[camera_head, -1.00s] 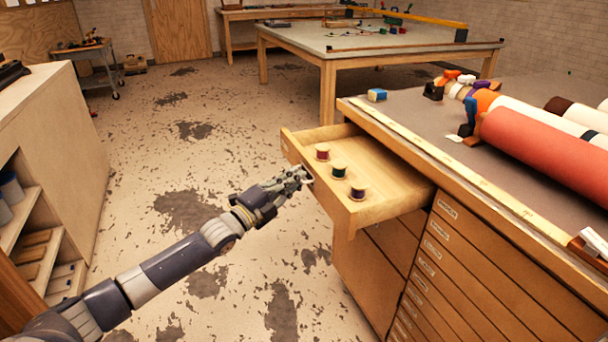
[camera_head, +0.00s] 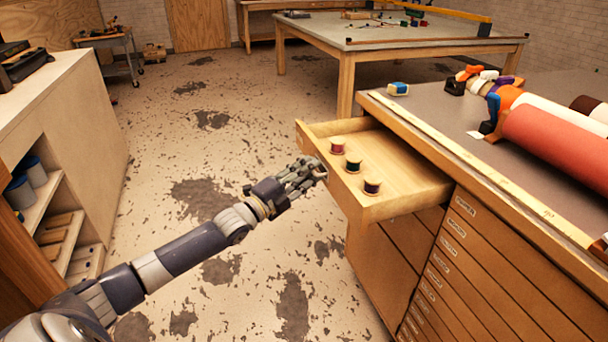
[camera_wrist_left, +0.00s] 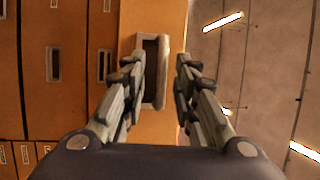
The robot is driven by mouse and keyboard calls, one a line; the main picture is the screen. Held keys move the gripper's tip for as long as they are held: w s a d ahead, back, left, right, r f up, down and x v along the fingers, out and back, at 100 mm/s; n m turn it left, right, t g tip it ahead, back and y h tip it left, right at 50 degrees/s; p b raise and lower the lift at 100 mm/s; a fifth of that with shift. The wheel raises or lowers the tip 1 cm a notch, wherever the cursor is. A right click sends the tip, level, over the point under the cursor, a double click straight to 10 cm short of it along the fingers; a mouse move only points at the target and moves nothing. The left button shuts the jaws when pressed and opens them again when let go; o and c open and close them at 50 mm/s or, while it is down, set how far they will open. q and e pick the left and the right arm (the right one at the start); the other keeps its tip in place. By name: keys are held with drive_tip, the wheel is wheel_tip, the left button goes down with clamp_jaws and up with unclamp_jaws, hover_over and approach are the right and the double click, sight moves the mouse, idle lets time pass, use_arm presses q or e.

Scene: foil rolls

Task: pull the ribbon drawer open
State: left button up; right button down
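The ribbon drawer (camera_head: 400,190) is a pale wooden drawer standing well out of the top of the wooden cabinet. Three thread spools stand in it: a red one (camera_head: 337,146), a green one (camera_head: 353,164) and a dark purple one (camera_head: 372,187). My left gripper (camera_head: 318,170) is at the drawer's front. In the left wrist view its fingers (camera_wrist_left: 157,75) are apart, on either side of the grey drawer handle (camera_wrist_left: 161,72), with a gap showing on the right side. Contact on the left side is unclear. My right gripper is not in view.
Foil rolls, including a big red one (camera_head: 558,145), lie on the cabinet top (camera_head: 450,112). Labelled shallow drawers (camera_head: 465,265) sit below. A shelf unit (camera_head: 75,130) stands at the left, a large table (camera_head: 380,40) behind. The worn floor between is clear.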

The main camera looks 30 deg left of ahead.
use_arm(q)
drive_tip(key=v, duration=1.2)
drive_tip(key=shift+r, duration=0.1)
idle(0.4)
